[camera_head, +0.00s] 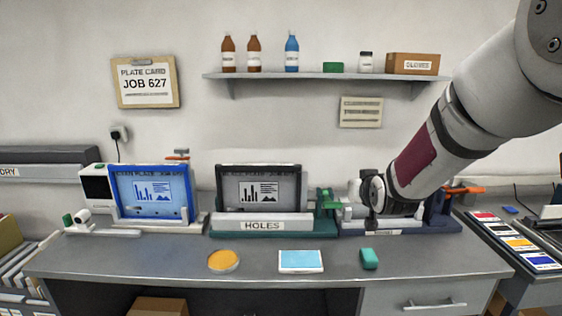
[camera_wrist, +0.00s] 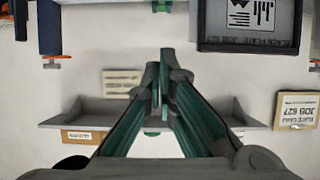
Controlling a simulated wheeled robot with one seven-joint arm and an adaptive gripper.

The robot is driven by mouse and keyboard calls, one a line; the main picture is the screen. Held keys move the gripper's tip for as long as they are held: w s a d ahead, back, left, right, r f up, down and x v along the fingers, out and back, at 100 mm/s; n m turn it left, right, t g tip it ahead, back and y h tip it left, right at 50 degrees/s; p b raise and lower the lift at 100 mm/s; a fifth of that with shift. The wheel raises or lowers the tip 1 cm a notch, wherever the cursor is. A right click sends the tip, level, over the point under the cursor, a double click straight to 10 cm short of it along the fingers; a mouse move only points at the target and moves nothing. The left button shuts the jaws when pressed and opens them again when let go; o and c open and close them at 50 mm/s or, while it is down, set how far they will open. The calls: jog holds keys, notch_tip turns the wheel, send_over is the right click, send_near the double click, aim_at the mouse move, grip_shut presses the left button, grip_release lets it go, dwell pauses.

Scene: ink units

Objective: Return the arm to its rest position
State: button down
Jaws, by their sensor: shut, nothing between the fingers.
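My arm comes in from the upper right in the head view, and its wrist end (camera_head: 372,192) is in front of the right-hand unit on the bench. My gripper shows in the wrist view, with its two dark green fingers meeting at the tips (camera_wrist: 160,70). It is shut and empty, and no object touches the fingertips there. In the head view the arm hides part of the right-hand unit (camera_head: 384,231), and the fingers are hard to make out.
A wall shelf (camera_head: 320,77) holds bottles and a box.

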jog(key=s+r+g, duration=0.2)
jog(key=s+r, duration=0.1)
jog(key=s, duration=0.5)
jog(key=s+r+g, duration=0.1)
jog(key=s+r, duration=0.2)
jog(key=s, duration=0.6)
jog(key=s+f+g, duration=0.1)
jog(key=s+g, duration=0.3)
jog(key=s, duration=1.8)
jog(key=shift+a, duration=0.15)
